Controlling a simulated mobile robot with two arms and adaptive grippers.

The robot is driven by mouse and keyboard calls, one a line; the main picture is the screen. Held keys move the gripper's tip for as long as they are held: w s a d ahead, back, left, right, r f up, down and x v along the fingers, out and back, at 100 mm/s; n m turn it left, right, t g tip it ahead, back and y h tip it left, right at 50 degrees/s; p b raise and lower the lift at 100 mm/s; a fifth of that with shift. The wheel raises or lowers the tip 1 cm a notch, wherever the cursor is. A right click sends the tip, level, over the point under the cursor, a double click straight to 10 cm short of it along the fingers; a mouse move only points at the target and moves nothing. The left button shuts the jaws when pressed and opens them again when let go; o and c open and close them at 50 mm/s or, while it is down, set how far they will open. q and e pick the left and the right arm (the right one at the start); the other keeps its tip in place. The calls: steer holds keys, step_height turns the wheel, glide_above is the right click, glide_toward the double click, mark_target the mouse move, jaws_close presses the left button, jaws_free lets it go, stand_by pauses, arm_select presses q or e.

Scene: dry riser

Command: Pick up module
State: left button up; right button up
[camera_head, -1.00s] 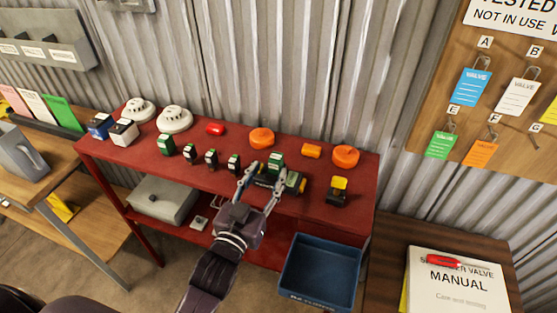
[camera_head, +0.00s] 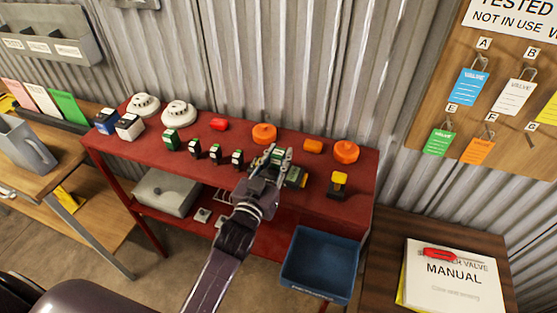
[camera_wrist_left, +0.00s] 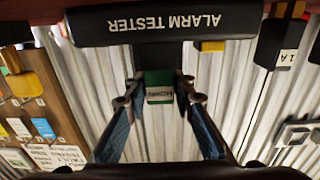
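My left gripper (camera_head: 277,156) is over the red bench, at the black alarm tester (camera_head: 296,178). In the left wrist view the tester (camera_wrist_left: 110,27) shows upside down across the top, with its lettering readable. A green module (camera_wrist_left: 160,96) with a pale label stands at the tester, between the two fingers of my left gripper (camera_wrist_left: 158,88). The fingertips are drawn in close to both sides of the module and look shut on it. In the head view the gripper hides most of the module and tester. My right gripper is not in view.
Small modules (camera_head: 194,149) stand in a row left of the gripper on the red bench (camera_head: 325,215). White detectors (camera_head: 179,113), orange domes (camera_head: 346,152) and a yellow-topped unit (camera_head: 339,184) stand around. A blue bin (camera_head: 320,264) is below right.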

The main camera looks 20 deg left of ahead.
arm_select(q)
steer(key=c, duration=0.5)
jaws_close()
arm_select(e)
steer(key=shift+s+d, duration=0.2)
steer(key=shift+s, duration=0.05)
arm_select(q)
steer(key=shift+r, duration=0.15)
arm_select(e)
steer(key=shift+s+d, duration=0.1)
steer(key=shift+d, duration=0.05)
arm_select(q)
step_height(320, 180, up, 19)
step_height(320, 180, up, 5)
steer(key=p, duration=0.4)
glide_above(278, 152)
steer(key=shift+r, duration=0.15)
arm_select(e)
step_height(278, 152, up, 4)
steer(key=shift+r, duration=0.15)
